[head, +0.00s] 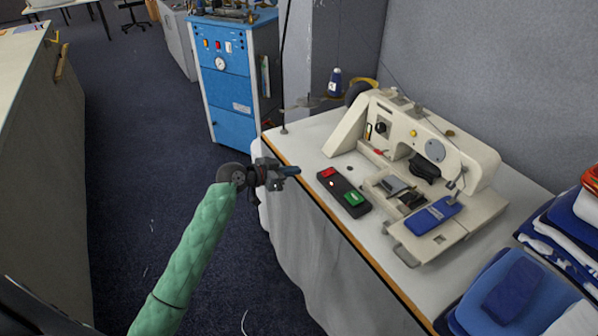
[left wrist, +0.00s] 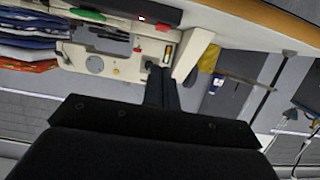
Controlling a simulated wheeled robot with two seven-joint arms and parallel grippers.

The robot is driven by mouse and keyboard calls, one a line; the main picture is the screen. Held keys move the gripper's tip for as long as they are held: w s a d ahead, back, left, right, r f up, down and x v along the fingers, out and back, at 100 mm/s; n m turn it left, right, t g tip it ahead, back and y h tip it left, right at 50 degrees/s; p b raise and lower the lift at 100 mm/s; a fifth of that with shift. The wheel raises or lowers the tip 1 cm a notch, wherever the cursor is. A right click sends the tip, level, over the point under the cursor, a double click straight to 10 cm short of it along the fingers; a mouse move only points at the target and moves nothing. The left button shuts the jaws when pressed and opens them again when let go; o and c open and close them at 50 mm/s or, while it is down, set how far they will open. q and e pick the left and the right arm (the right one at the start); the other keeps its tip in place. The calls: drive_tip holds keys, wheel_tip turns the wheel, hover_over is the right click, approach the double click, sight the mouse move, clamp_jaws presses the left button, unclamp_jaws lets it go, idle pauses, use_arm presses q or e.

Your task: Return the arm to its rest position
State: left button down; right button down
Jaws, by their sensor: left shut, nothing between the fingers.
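My left arm, in a green quilted sleeve (head: 190,262), reaches up from the bottom of the head view. My left gripper (head: 296,171) is shut and empty, near the left edge of the cloth table (head: 311,141). In the left wrist view its two dark fingers (left wrist: 162,88) lie together with nothing between them. The sewing machine (head: 425,140) stands on the table to the right of the gripper, apart from it. My right gripper is in neither view.
A switch box (head: 343,192) with red and green buttons lies on the table near the gripper. Folded blue and white cloths (head: 515,290) are at the lower right. A blue machine cabinet (head: 238,85) stands behind. Carpeted floor (head: 135,130) is open on the left, beside a pale counter (head: 22,70).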

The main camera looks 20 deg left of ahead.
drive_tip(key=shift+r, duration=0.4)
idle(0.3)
